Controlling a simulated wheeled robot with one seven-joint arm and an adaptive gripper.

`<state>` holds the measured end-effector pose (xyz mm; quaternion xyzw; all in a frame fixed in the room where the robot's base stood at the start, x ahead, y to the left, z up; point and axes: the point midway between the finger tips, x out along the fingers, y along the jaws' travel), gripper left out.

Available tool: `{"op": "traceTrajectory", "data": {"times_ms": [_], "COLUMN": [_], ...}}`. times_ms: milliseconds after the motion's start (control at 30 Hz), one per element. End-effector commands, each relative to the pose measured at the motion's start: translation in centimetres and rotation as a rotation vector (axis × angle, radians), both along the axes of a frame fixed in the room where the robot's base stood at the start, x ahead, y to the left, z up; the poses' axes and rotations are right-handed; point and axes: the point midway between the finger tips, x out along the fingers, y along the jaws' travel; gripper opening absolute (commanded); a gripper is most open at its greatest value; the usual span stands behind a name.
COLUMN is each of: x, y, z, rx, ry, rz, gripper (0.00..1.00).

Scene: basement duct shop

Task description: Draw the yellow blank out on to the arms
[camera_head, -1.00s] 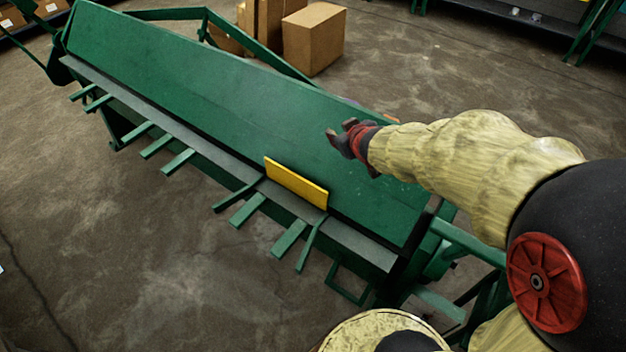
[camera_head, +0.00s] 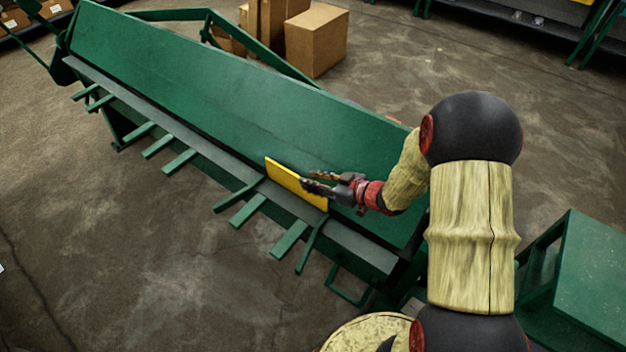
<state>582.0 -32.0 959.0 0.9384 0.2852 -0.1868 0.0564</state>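The yellow blank (camera_head: 283,178) is a thin flat plate standing on edge in the slot of the green brake machine (camera_head: 200,90). Its left end shows; its right part is partly hidden by my gripper. The green arms (camera_head: 248,210) stick out from the front of the machine below the blank. My gripper (camera_head: 312,181) comes in from the right with its two dark fingers spread apart, pointing left. The fingers overlap the upper right part of the blank in the picture. I cannot tell whether they touch it.
A grey ledge (camera_head: 355,248) runs along the machine's front. Cardboard boxes (camera_head: 316,40) stand on the floor behind it. A green stand (camera_head: 595,270) is at the right. The concrete floor (camera_head: 150,270) in front is clear.

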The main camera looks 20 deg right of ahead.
Motion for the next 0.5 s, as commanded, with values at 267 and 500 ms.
{"op": "traceTrajectory", "data": {"times_ms": [267,500], "x": [0.5,3.1], "y": [0.4,2.1], "z": [-0.4,-1.8], "rx": [-0.001,-0.002], "ry": [0.001,0.000], "rz": [0.001,0.002], "gripper": [0.29,0.29]}}
